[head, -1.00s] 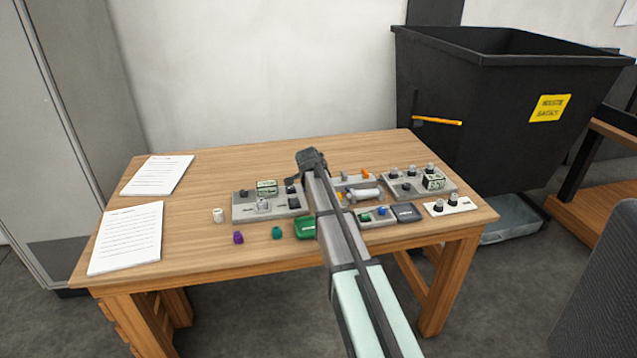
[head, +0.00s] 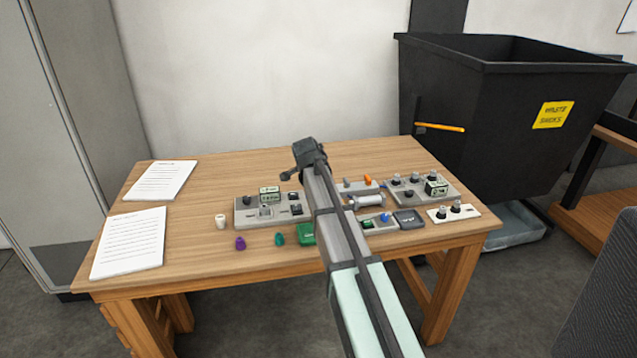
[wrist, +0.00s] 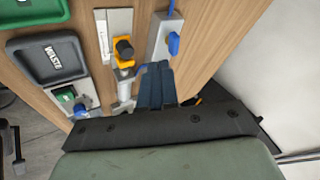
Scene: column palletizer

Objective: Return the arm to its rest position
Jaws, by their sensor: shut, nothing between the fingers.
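My arm reaches from the bottom of the head view over the wooden table (head: 250,172). Its end, a dark wrist part (head: 308,153), is above the middle of the table, and the fingers are mostly hidden there. In the wrist view my gripper (wrist: 157,80) shows its blue-grey fingers together, with nothing between them.
Control panels (head: 272,208) stand along the table's front half. A white cap (head: 220,222), a purple knob (head: 240,243) and a teal knob (head: 279,239) lie near the front edge. Papers (head: 128,243) lie at left. A black waste bin (head: 480,130) stands behind right. The table's back is clear.

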